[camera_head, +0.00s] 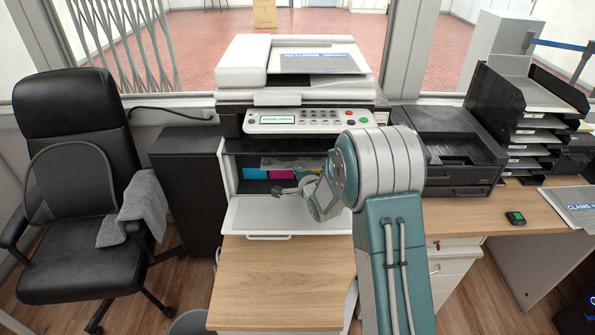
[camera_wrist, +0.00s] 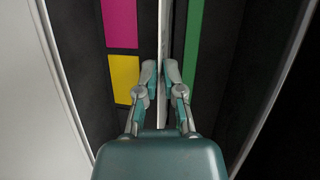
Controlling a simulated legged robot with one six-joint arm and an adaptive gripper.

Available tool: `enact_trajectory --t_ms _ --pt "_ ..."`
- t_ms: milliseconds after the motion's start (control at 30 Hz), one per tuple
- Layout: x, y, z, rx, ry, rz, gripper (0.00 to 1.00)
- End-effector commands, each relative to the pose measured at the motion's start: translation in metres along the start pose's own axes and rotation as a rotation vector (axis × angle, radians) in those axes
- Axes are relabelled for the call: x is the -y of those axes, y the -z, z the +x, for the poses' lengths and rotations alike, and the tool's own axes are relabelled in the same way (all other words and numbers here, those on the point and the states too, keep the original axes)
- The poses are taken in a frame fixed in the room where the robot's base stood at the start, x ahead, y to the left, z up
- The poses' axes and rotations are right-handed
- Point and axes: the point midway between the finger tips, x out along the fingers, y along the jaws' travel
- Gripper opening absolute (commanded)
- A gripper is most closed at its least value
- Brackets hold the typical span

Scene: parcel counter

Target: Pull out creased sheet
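The printer (camera_head: 300,100) stands on the counter with its front flap (camera_head: 270,215) folded down. Inside the dark opening are cyan, magenta and yellow blocks. In the wrist view I see a magenta block (camera_wrist: 120,22), a yellow block (camera_wrist: 125,78) and a green strip (camera_wrist: 194,50). A thin pale strip, seen nearly edge-on, looks like the creased sheet (camera_wrist: 163,25). My gripper (camera_wrist: 160,72) has one finger close on each side of it. I cannot tell whether both fingers press on it. In the head view my gripper (camera_head: 284,190) is at the opening, above the flap.
A black chair (camera_head: 75,190) with a grey cloth (camera_head: 135,207) stands at the left. A black machine (camera_head: 450,150) and a black tray rack (camera_head: 525,115) are on the right. A small dark device (camera_head: 515,218) lies on the right counter. The wooden top (camera_head: 280,275) before the flap is clear.

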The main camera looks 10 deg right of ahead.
Motion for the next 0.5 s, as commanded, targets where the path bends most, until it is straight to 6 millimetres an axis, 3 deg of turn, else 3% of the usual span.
enact_trajectory --t_ms 300,500 --pt "-0.001 -0.001 -0.001 0.0 -0.001 0.0 0.0" --pt "-0.004 -0.007 -0.019 0.001 -0.002 0.001 0.0"
